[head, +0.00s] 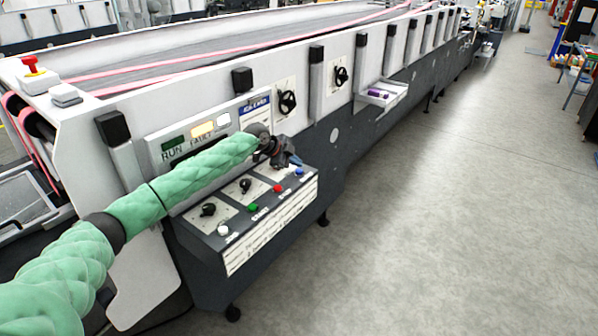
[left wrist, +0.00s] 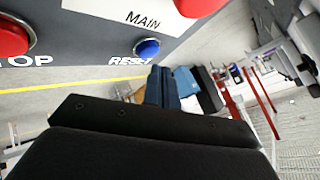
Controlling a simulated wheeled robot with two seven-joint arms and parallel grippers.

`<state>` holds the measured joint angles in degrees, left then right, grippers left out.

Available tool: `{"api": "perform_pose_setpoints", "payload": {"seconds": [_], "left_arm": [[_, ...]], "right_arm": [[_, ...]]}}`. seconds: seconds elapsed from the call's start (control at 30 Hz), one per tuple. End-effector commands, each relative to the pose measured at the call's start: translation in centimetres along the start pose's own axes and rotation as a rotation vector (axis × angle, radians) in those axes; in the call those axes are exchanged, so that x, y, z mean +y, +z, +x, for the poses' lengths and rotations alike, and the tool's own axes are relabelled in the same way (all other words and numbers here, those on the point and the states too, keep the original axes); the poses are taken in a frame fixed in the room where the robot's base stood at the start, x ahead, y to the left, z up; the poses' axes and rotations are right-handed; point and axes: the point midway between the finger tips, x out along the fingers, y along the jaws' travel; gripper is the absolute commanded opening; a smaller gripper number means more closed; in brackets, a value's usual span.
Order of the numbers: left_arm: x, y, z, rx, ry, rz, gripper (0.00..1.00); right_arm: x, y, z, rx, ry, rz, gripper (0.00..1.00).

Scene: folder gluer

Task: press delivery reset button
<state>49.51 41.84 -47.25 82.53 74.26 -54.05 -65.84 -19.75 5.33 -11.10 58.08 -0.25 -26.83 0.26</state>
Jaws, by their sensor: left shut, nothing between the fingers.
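The blue reset button (head: 299,172) sits at the far right end of the sloped control panel (head: 240,218). In the left wrist view the blue button (left wrist: 147,48), labelled RESET, is near the top centre, between a red STOP button (left wrist: 12,40) and the MAIN label. My left gripper (head: 294,161) is shut and empty, just above and behind the blue button in the head view. In the left wrist view its fingers (left wrist: 160,74) are together below the button, and floor shows between them and the panel. Contact is not visible. My right gripper is not in view.
The panel also carries red (head: 278,189), green (head: 253,208) and white (head: 223,230) buttons and black knobs. Above it is a lamp box (head: 168,145) marked RUN and FAULT, with pale lit lamps. A red emergency button (head: 30,64) stands at upper left.

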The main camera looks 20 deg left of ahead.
Motion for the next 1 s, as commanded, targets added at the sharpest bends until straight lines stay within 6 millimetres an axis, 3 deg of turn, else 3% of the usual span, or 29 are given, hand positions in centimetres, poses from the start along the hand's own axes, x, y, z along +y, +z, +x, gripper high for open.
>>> {"api": "perform_pose_setpoints", "payload": {"seconds": [0.7,1.0], "left_arm": [[0.4,0.4,0.5,0.000,0.000,0.000,0.00],[0.5,0.4,0.6,0.000,0.000,0.000,0.00]], "right_arm": [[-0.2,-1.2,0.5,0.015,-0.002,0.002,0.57],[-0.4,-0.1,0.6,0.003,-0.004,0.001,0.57]]}}
